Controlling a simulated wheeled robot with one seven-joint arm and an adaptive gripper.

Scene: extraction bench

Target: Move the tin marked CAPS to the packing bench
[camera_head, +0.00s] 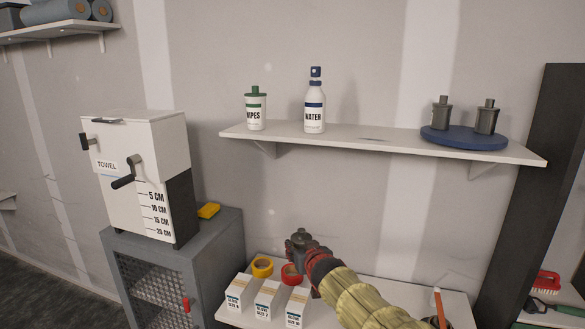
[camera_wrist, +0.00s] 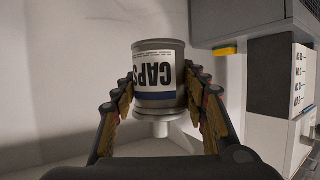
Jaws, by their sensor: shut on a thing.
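The grey tin marked CAPS (camera_wrist: 158,92) is between my gripper's two fingers in the wrist view, its label upside down in that picture. My gripper (camera_wrist: 162,84) is shut on the tin's sides. In the head view the tin (camera_head: 300,239) shows at the end of my arm, knob up and roughly upright. My gripper (camera_head: 310,256) partly hides it there. It is in front of the wall, over the back of the lower white bench (camera_head: 390,284); I cannot tell whether the tin touches anything. No surface here is labelled as the packing bench.
Yellow tape (camera_head: 262,267), red tape (camera_head: 291,275) and white boxes (camera_head: 268,299) stand close to my gripper. Above is a wall shelf (camera_head: 375,138) with bottles and two grey tins on a blue disc (camera_head: 464,138). A TOWEL dispenser (camera_head: 140,180) stands left on a grey cabinet (camera_head: 190,262).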

